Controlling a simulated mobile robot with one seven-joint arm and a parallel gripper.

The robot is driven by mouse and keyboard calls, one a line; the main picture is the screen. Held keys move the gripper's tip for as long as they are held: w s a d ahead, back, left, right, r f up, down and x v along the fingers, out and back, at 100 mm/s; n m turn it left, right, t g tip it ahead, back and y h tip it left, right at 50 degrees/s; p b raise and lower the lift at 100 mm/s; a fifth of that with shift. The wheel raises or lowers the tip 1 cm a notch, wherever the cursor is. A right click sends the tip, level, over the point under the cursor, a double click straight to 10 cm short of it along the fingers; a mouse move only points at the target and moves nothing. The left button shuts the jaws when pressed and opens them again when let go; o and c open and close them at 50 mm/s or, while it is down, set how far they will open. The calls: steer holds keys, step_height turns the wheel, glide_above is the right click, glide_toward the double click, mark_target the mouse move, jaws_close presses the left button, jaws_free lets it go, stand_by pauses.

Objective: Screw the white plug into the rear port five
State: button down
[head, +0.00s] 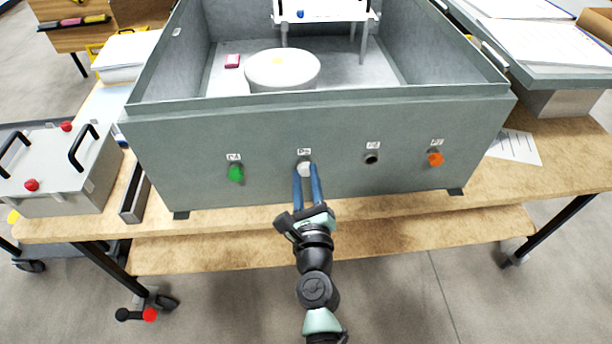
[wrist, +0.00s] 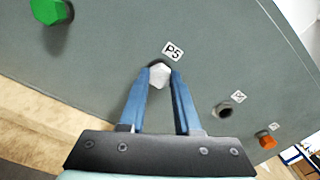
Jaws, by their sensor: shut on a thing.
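The white plug (head: 304,169) is at the port labelled P5 on the grey wall of the analyser housing (head: 270,135). In the wrist view the white plug (wrist: 160,74) sits just below the P5 label (wrist: 173,50), and its hexagonal head faces me. My gripper (head: 307,172) is shut on the plug, with one blue finger on each side of it. The fingers also show in the wrist view (wrist: 160,80). The port itself is hidden behind the plug, so I cannot tell how deep the plug sits.
A green plug (head: 236,173) is in the port to the left. An open dark port (head: 372,159) and an orange plug (head: 435,159) are to the right. The housing stands on a wooden table (head: 80,222). A grey box with red knobs (head: 60,170) is at far left.

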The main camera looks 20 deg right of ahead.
steer(key=c, duration=0.7)
jaws_free()
steer(key=shift+a+r, duration=0.15)
steer(key=shift+a, duration=0.05)
steer(key=shift+c, duration=0.2)
steer(key=shift+d, duration=0.1)
